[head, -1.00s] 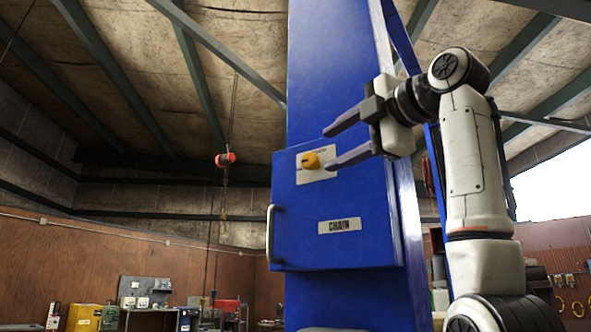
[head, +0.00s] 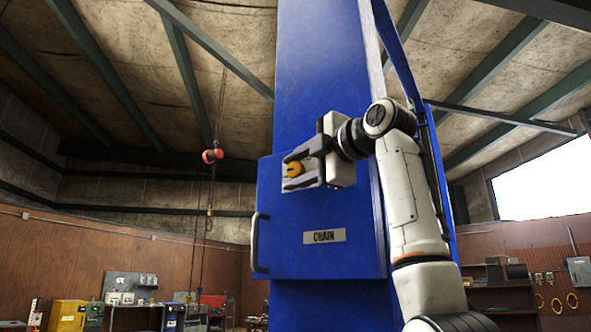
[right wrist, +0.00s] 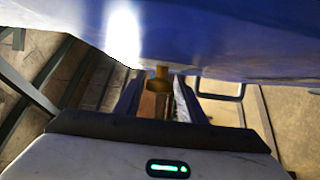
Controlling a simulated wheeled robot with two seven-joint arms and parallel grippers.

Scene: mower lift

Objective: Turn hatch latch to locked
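The hatch latch is a yellow knob (head: 294,169) on a pale plate at the upper left of the blue hatch (head: 318,215), which carries a "CHAIN" label. My right gripper (head: 289,172) reaches in from the right, with one finger above the knob and one below. In the right wrist view, the knob (right wrist: 159,78) stands between the two fingers (right wrist: 160,92), with a gap visible on each side. The gripper looks open around it. The knob is partly hidden by the fingers in the head view, and I cannot tell which way it is turned. My left gripper is not in view.
The hatch has a metal pull handle (head: 256,243) at its left edge. The hatch is on a tall blue column (head: 325,70). A red hoist block (head: 212,156) hangs to the left, apart. Cabinets and a bench stand far back at lower left.

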